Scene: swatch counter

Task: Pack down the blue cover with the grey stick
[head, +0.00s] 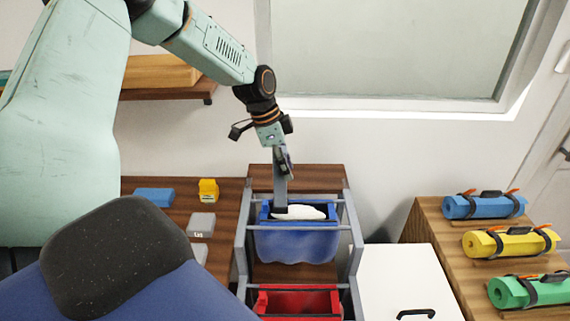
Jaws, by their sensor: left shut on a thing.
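My left gripper (284,160) points down above the frame, shut on the grey stick (280,190). The stick stands nearly upright, and its lower end reaches into the opening of the blue cover (297,245). The blue cover hangs in the upper part of a metal frame, with a white filling (302,213) showing inside it. The stick's foot is at the left side of the white filling; I cannot tell whether it presses on it. My right gripper is out of view.
The grey metal frame (242,240) also holds a red container (298,303) nearer to me. On the left, a brown table carries a blue block (154,197), a yellow item (208,190) and a grey box (201,225). On the right are a white lid (408,275) and blue, yellow and green rolls (484,206).

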